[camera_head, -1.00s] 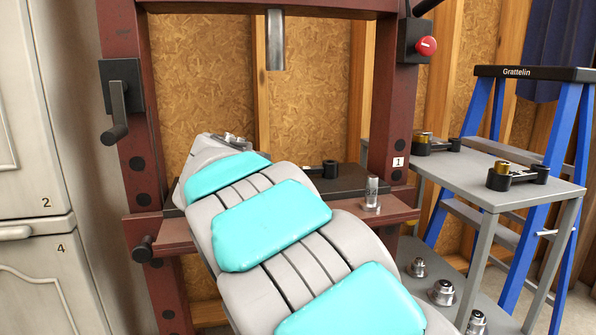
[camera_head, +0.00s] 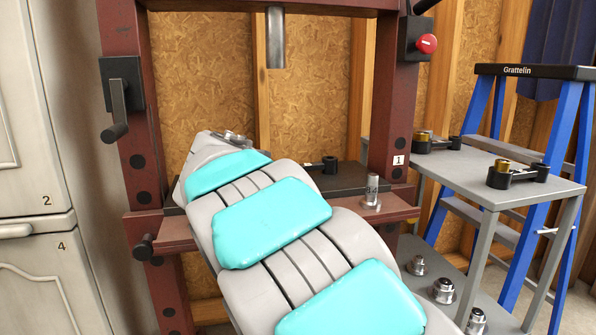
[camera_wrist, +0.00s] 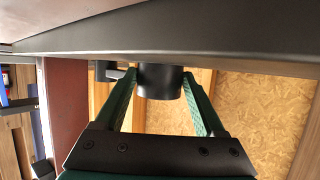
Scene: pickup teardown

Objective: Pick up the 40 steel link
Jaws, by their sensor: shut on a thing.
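A black link (camera_wrist: 160,82) with a round boss is between the green fingers of my gripper (camera_wrist: 161,76) in the wrist view. The fingers are shut on the boss, one on each side. Part of the link reaches left behind the left finger. I cannot read any number on the link.
A steel pin (camera_head: 372,190) stands on the red press ledge (camera_head: 400,211). The press ram (camera_head: 275,40) hangs above. Two more dark links with brass parts (camera_head: 432,143) (camera_head: 515,176) lie on the grey table (camera_head: 485,200). A blue ladder (camera_head: 560,150) stands at right.

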